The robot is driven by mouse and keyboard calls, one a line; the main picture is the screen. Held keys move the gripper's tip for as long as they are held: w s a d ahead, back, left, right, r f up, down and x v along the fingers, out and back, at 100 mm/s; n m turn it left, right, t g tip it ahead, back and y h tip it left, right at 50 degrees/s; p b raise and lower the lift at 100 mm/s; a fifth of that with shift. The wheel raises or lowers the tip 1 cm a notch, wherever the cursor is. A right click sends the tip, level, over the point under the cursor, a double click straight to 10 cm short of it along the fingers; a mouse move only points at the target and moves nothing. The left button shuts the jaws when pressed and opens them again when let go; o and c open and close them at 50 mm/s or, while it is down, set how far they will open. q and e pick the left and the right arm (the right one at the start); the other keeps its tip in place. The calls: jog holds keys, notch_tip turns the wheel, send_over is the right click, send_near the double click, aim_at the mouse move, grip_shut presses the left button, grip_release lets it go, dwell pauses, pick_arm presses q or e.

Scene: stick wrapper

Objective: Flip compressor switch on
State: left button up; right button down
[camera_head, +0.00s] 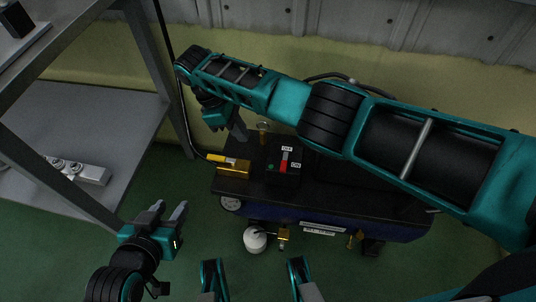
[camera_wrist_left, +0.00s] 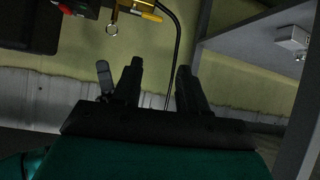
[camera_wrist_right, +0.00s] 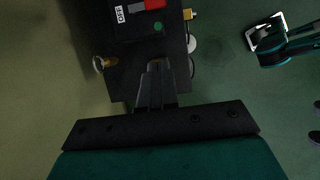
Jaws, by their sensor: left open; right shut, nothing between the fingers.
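The compressor (camera_head: 390,207) is dark, with a black switch box (camera_head: 290,178) on top. The box carries a red switch (camera_head: 284,160), two white labels and a green button (camera_head: 271,167). The red switch also shows at the top of the right wrist view (camera_wrist_right: 153,4), beside an OFF label (camera_wrist_right: 119,14). I cannot tell which way it is set. My right gripper (camera_head: 240,132) is shut and empty, left of the switch box and apart from the switch. My left gripper (camera_head: 168,212) is open and empty, in front of the compressor's left end.
A grey metal shelf (camera_head: 90,130) stands at the left, holding a white power strip (camera_head: 85,172). A brass fitting with a yellow handle (camera_head: 232,168) sits left of the switch box, with a black hose.

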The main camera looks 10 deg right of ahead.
aim_at(284, 166)
pick_arm(q)
jog(key=shift+r, duration=0.1)
pick_arm(e)
jog(key=shift+s, duration=0.1)
jog(key=x, duration=0.3)
jog(key=d+b+x, duration=0.1)
jog(key=x, duration=0.3)
jog(key=b+x, duration=0.1)
jog(key=x, duration=0.2)
jog(key=shift+s+d, duration=0.25)
jog(key=shift+d, duration=0.15)
jog(key=shift+s+d, duration=0.2)
jog(key=shift+d, duration=0.15)
jog(key=shift+s+d, duration=0.2)
jog(key=shift+d, duration=0.45)
pick_arm(q)
jog(key=shift+d+f, duration=0.1)
jog(key=shift+f, duration=0.7)
